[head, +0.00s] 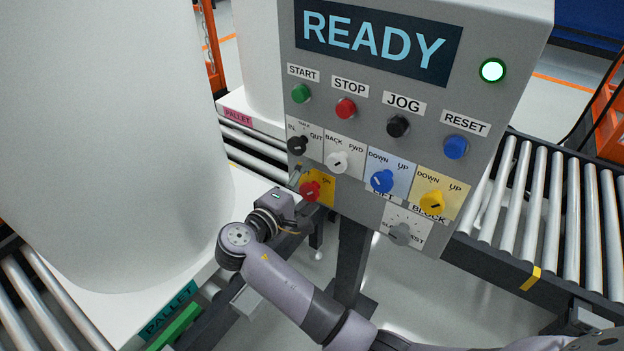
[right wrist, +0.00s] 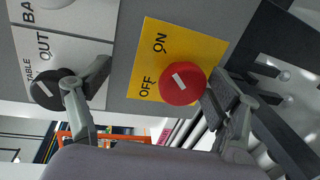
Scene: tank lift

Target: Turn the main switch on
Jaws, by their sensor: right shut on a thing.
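The main switch is a red knob (head: 309,191) on a yellow plate (head: 325,186) at the lower left of the grey control panel. In the right wrist view the red knob (right wrist: 182,82) shows its white mark slanting up and left, between the OFF and ON labels and seemingly nearer ON. My right gripper (head: 297,181) is at the switch, its fingers on either side of the knob. My left gripper is out of view.
A black knob (head: 297,145), a white knob (head: 337,161), a blue knob (head: 382,181) and a yellow knob (head: 431,202) sit close by. The screen (head: 375,42) reads READY and a green lamp (head: 492,70) is lit. A large white tank (head: 110,130) stands left of my arm.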

